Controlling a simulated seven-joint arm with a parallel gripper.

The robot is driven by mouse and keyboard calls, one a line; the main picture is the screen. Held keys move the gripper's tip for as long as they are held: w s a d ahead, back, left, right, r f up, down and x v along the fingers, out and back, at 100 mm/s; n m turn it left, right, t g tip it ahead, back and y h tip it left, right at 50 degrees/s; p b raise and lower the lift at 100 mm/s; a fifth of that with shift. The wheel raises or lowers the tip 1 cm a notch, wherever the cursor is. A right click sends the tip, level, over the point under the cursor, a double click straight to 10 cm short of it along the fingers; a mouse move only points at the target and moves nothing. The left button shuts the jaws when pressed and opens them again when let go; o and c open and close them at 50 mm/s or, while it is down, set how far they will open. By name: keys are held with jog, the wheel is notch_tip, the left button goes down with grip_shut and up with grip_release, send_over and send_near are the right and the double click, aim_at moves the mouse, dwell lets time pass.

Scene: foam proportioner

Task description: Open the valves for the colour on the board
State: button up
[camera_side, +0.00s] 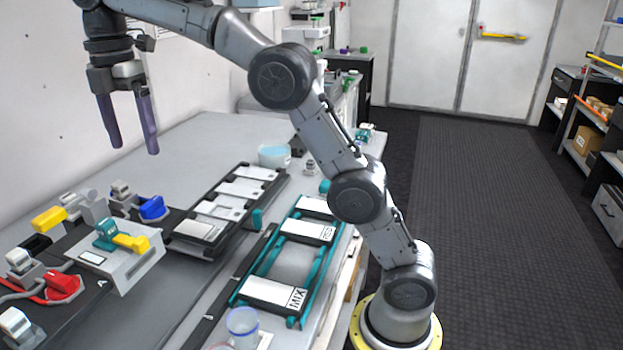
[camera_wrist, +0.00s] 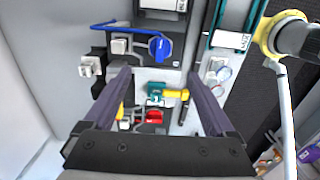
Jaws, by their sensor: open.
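My gripper (camera_side: 134,150) is open and empty, high above the left part of the bench; its fingers also show in the wrist view (camera_wrist: 157,76). Below are valves with coloured handles: a blue handle (camera_side: 151,207), a red handle (camera_side: 62,285) and a yellow handle (camera_side: 48,218). Another yellow handle (camera_side: 130,242) sits on a teal valve on a light grey box. The wrist view shows the blue handle (camera_wrist: 160,47) and red handle (camera_wrist: 152,117). A teal-railed board (camera_side: 265,258) holds white cards, one reading MIX (camera_side: 278,292); I cannot make out a colour word.
A black rack (camera_side: 178,242) of white plates lies between the valves and the teal-railed board. A tub of pale blue liquid (camera_side: 275,155) stands behind it. A clear cup (camera_side: 243,325) is at the front bench edge. The back left of the bench is clear.

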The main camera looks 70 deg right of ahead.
jog(key=s+d+r+m+t, duration=0.25)
jog(key=s+r, duration=0.65)
jog(key=s, duration=0.6)
jog(key=s+d+f+m+t, duration=0.2)
jog(key=s+f+m, duration=0.7)
jog(key=s+f, duration=0.5)
jog(key=shift+s+d+f, duration=0.2)
jog(key=shift+s+f, duration=0.05)
jog(key=shift+f, duration=0.15)
notch_tip(320, 180, down, 8)
jog(key=m+t, duration=0.1)
jog(key=m, duration=0.5)
jog(key=shift+s, duration=0.3)
